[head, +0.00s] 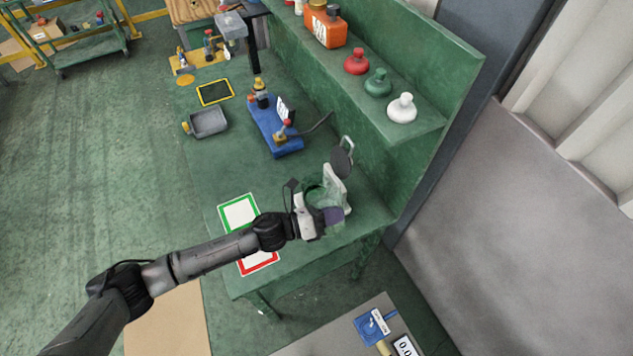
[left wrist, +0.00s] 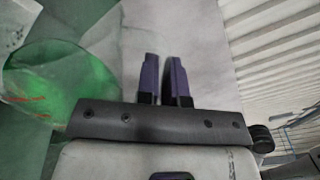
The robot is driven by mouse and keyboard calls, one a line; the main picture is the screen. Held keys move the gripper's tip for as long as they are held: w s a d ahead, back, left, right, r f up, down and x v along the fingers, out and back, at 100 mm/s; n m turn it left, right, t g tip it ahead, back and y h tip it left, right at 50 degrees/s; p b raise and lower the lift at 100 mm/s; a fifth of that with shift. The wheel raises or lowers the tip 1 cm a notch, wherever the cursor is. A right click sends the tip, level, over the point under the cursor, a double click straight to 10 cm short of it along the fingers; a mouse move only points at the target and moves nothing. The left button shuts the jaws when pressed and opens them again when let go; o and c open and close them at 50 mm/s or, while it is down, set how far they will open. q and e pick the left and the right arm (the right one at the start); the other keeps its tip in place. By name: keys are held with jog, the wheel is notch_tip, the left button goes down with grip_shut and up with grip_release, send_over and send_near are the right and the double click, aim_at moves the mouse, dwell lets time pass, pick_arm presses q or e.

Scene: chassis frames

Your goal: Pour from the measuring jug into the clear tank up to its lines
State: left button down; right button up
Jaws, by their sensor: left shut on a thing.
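My left gripper (head: 333,216) is shut at the near right corner of the green bench, beside a clear vessel (head: 317,194) with green in it. Its two purple fingers (left wrist: 165,80) stand close together in the left wrist view. I take the held thing to be the measuring jug, but its clear walls and handle are hard to make out. Bright green liquid (left wrist: 40,85) with small red marks on the wall shows left of the fingers. A whitish body (head: 336,180) with a dark round lid stands just behind; I cannot cleanly separate jug from tank. My right gripper is not in view.
A green-bordered card (head: 238,212) and a red-bordered card (head: 262,264) lie under my left arm. A blue fixture (head: 272,127) and grey tray (head: 208,122) stand farther back. The shelf holds an orange container (head: 325,28) and several flasks. Bench middle is clear.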

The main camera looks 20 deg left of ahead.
aim_at(331, 202)
pick_arm(q)
jog(key=shift+w+a+r+n+p, duration=0.15)
jog(key=shift+r+n+p, duration=0.2)
jog(key=shift+r+n, duration=0.05)
jog(key=shift+w+r+p, duration=0.1)
jog(key=shift+r+p, duration=0.15)
jog(key=shift+p, duration=0.05)
jog(key=shift+w+a+r+n, duration=0.1)
jog(key=shift+n, duration=0.2)
jog(key=shift+w+a+r+n+p, duration=0.2)
jog(key=shift+w+r+n+p, duration=0.15)
jog(key=shift+p, duration=0.25)
dwell(0.5)
jog(key=shift+w+a+r+n+p, duration=0.15)
jog(key=shift+r+n+p, duration=0.2)
dwell(0.3)
jog(key=shift+w+r, duration=0.1)
jog(key=shift+r, duration=0.05)
dwell(0.7)
jog(key=shift+w+a+r+n, duration=0.1)
jog(key=shift+n, duration=0.2)
